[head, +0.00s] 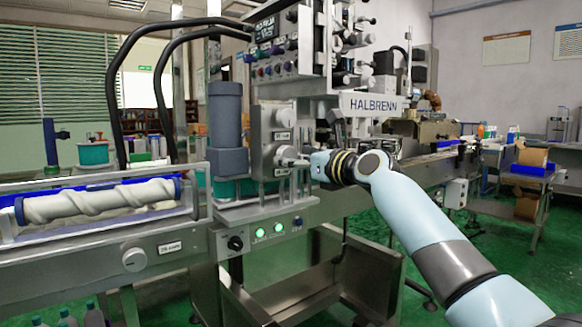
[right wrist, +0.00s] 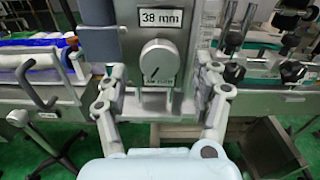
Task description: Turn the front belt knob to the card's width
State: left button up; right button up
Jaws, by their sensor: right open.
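My right gripper (head: 302,160) is in front of the grey housing on the machine. In the right wrist view its two fingers (right wrist: 161,70) are spread wide, one on each side of a round pale knob (right wrist: 159,62), with nothing held. The knob has a dark pointer mark slanting down and left. The knob also shows in the head view (head: 286,155). A plate (right wrist: 161,17) reading "38 mm" sits above it. A lower label (right wrist: 157,80) is partly hidden and hard to read. I cannot tell whether finger pads touch the knob. My left gripper is out of view.
A second knob (head: 286,118) sits above on the same housing. Another knob (head: 135,259) with a small label is on the left conveyor's front. A white screw roller (head: 100,200) lies at left. A dark handle (right wrist: 40,85) stands left of the fingers.

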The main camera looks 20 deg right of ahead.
jog(key=shift+x, duration=1)
jog(key=shift+c, duration=0.3)
jog(key=c, duration=1.1)
